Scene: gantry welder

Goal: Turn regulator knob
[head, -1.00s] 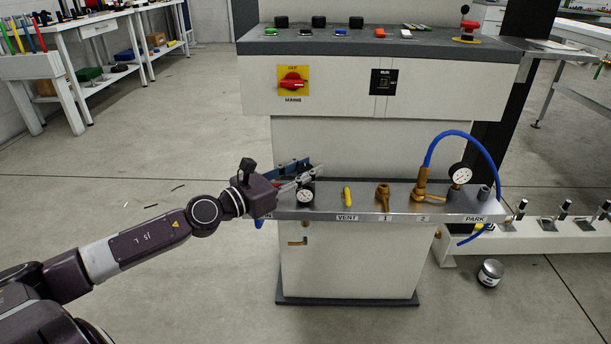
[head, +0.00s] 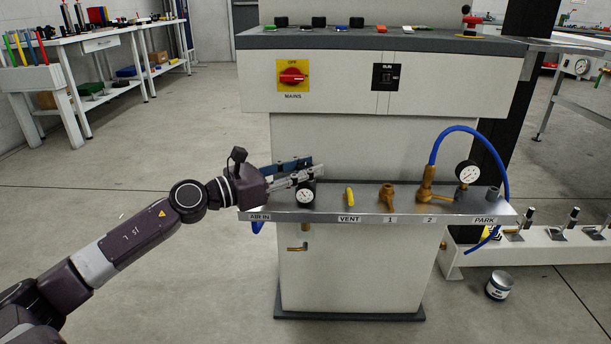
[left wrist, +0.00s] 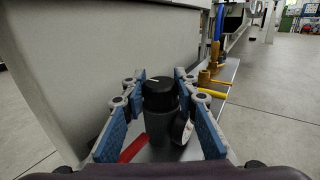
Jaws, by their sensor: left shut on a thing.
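The regulator knob (left wrist: 160,95) is a black round cap with a white mark. It stands upright on a dark regulator body (left wrist: 162,125) at the AIR IN end of the metal shelf. My left gripper (head: 306,170) reaches it from the left. In the left wrist view the blue-padded fingers (left wrist: 160,84) lie on either side of the knob, shut on it. A round pressure gauge (head: 305,196) sits on the front of the regulator. In the head view the fingers mostly hide the knob. My right gripper is not in view.
The metal shelf (head: 290,216) also carries a yellow VENT lever (head: 349,196), brass fittings (head: 387,196) and a blue hose (head: 468,128). A red handle (left wrist: 133,148) lies low beside the regulator. The cabinet wall (head: 350,150) rises behind. Floor at left is clear.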

